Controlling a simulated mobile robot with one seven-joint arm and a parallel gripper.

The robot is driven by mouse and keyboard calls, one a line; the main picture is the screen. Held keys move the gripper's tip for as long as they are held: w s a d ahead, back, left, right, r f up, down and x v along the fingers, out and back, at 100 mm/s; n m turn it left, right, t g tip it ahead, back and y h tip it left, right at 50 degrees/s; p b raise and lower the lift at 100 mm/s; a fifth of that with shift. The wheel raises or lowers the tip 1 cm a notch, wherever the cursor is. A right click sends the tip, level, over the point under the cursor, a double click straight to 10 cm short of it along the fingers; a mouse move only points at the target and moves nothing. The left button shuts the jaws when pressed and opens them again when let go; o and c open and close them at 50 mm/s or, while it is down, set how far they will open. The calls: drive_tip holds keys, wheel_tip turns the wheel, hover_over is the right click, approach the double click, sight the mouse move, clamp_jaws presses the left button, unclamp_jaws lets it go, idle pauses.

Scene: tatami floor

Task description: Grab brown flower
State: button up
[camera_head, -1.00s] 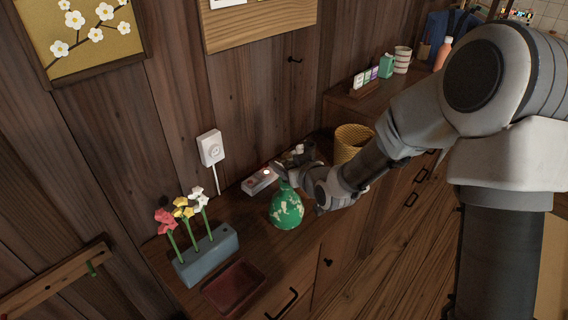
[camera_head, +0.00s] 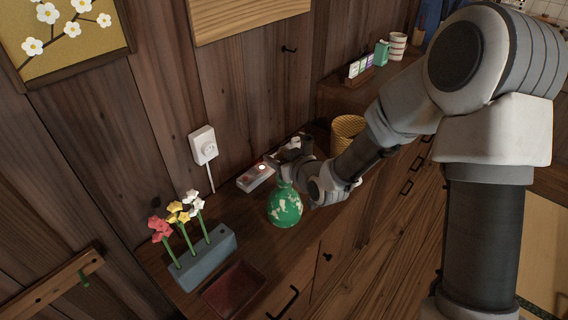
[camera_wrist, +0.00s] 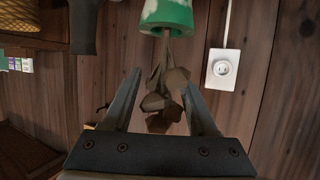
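The brown flower (camera_wrist: 160,92) shows in the wrist view, its stem coming out of the green vase with pale patches (camera_wrist: 166,14), which appears upside down at the top. My gripper (camera_wrist: 163,80) is open, with one finger on each side of the flower. I cannot tell whether either finger touches it. In the head view the green vase (camera_head: 285,207) stands upright on the wooden cabinet top, and my gripper (camera_head: 283,166) is just above its neck. The brown flower is hard to make out there, mostly hidden by my gripper.
A grey-blue holder (camera_head: 207,260) with red, yellow and white flowers stands left of the vase, by a dark red tray (camera_head: 233,290). A grey box (camera_head: 254,178) lies behind the vase. A yellow basket (camera_head: 347,130) is behind my arm. A wall outlet (camera_head: 203,145) is nearby.

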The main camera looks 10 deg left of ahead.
clamp_jaws()
drive_tip(key=shift+r, duration=0.1)
